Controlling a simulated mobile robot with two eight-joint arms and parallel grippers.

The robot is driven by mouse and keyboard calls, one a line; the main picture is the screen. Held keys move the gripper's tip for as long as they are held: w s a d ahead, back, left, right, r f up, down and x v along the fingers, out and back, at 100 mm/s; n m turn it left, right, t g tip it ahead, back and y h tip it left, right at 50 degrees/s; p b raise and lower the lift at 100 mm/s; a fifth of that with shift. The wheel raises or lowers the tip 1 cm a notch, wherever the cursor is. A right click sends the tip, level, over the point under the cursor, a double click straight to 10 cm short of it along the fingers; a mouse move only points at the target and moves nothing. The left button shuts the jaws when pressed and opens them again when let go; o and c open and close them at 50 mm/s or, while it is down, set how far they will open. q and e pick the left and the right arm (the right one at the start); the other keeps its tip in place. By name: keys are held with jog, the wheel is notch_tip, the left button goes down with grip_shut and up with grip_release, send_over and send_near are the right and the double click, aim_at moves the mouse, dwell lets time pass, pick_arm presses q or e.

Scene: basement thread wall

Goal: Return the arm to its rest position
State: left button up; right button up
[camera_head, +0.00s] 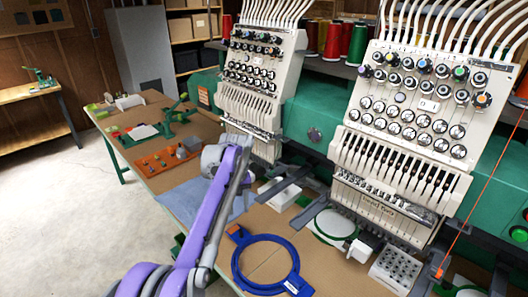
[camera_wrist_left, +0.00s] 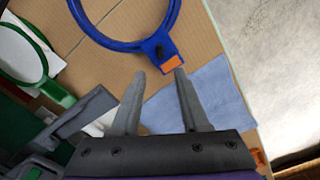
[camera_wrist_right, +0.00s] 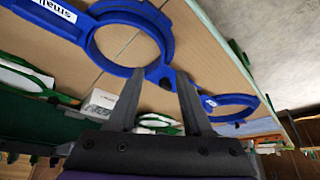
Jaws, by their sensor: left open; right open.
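My left arm (camera_head: 216,205), purple and grey, rises from the bottom left of the head view to above the table. The left gripper (camera_wrist_left: 157,78) is open and empty, with its fingers spread in the left wrist view. Just beyond the fingertips is the tab of a blue hoop (camera_head: 237,275), which has an orange patch; the hoop lies on the table. The right gripper (camera_wrist_right: 158,75) is open and empty, and does not show in the head view. Past its fingers are a blue hoop labelled "small" (camera_wrist_right: 98,50) and another blue hoop (camera_wrist_right: 245,98).
The brown worktable (camera_head: 265,262) carries a blue cloth (camera_head: 185,205), an orange tray (camera_head: 168,158) and a white box (camera_head: 279,194). A green-rimmed hoop (camera_head: 336,222) lies below the embroidery heads (camera_head: 405,130). Bare floor (camera_head: 70,220) lies to the left.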

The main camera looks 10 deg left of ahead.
pick_arm(q)
jog(key=s+r+m+t, duration=0.2)
jog(key=s+r+t, duration=0.1)
jog(key=s, duration=1.5)
jog(key=s+f+m+t, duration=0.1)
jog(key=s+f, duration=0.4)
jog(key=s, duration=0.4)
jog(key=s+f+m+t, duration=0.1)
jog(key=s+f, duration=0.3)
jog(key=s, duration=0.5)
jog(key=shift+a+f, duration=0.4)
jog(key=shift+a, duration=0.05)
